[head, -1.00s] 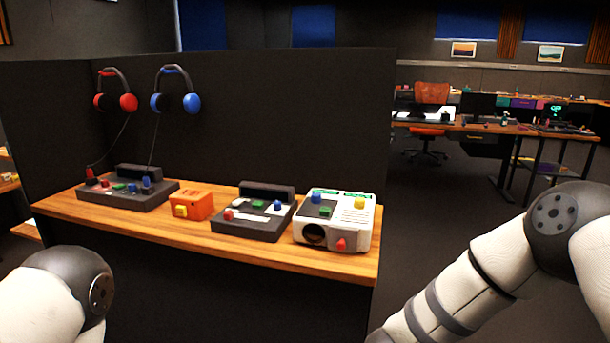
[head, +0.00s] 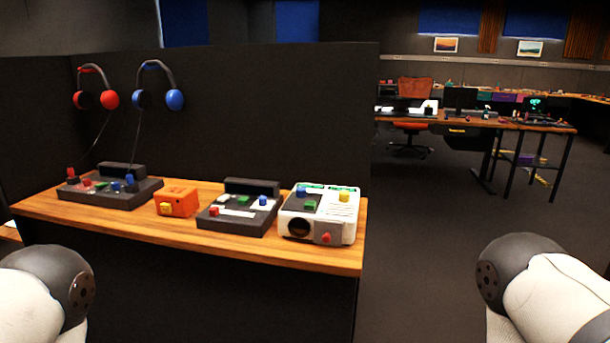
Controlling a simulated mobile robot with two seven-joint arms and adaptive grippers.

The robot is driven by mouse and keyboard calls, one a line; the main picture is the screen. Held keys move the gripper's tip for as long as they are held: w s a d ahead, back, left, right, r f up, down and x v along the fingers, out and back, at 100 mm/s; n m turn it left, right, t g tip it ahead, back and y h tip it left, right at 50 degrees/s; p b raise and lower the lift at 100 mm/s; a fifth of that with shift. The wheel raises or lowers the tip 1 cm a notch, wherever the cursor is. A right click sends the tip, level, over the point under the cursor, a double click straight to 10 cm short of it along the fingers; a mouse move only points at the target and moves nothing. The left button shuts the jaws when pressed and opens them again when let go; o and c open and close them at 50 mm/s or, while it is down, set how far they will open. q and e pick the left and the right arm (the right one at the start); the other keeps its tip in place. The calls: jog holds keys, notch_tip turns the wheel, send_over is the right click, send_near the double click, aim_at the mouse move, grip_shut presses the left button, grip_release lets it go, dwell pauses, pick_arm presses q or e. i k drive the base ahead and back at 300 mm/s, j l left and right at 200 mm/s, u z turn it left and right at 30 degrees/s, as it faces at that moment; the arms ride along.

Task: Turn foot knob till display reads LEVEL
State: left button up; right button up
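A white projector-like device (head: 346,222) stands at the right end of the wooden shelf. It has a dark round lens at the front, and blue, green and yellow controls on top. A red knob (head: 326,239) sits low on its front right, near the shelf top; it may be the foot knob. No readable LEVEL text shows. Neither gripper is in view; only my arm links show at the lower left and lower right, apart from the device.
The wooden shelf (head: 180,236) also holds a dark console (head: 240,222), an orange box (head: 177,201) and a dark panel with joysticks (head: 110,190). Red headphones (head: 95,90) and blue headphones (head: 158,88) hang behind. Open floor (head: 425,215) lies to the right.

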aim_at(344, 196)
jog(key=i+l, duration=0.25)
jog(key=i, duration=0.15)
jog(key=i+l, duration=0.25)
jog(key=i, duration=0.2)
jog(key=i+l, duration=0.2)
jog(key=i, duration=0.2)
